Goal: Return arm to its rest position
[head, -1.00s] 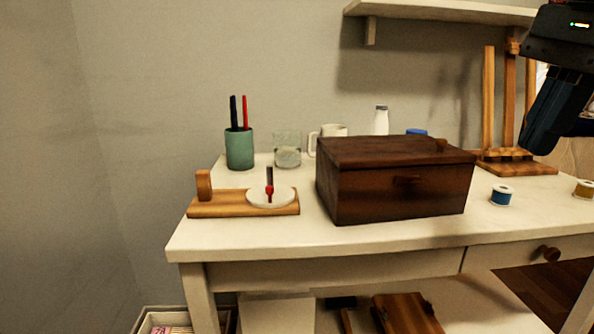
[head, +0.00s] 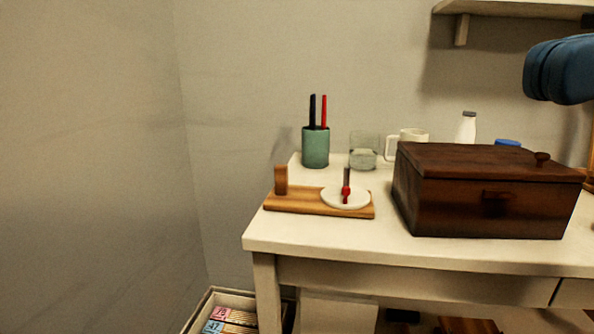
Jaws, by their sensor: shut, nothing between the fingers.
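My gripper is not in view. A rounded blue part of my arm reaches in from the right edge, high above the table, in front of the wall and clear of everything on the table.
A white table (head: 330,236) carries a dark wooden box (head: 480,205), a wooden stand (head: 300,203) with a white dish (head: 345,199), a green pen cup (head: 315,148), a glass (head: 363,152), a white mug (head: 412,136) and a white bottle (head: 466,130). A shelf (head: 510,9) hangs above. A box (head: 205,308) is below left.

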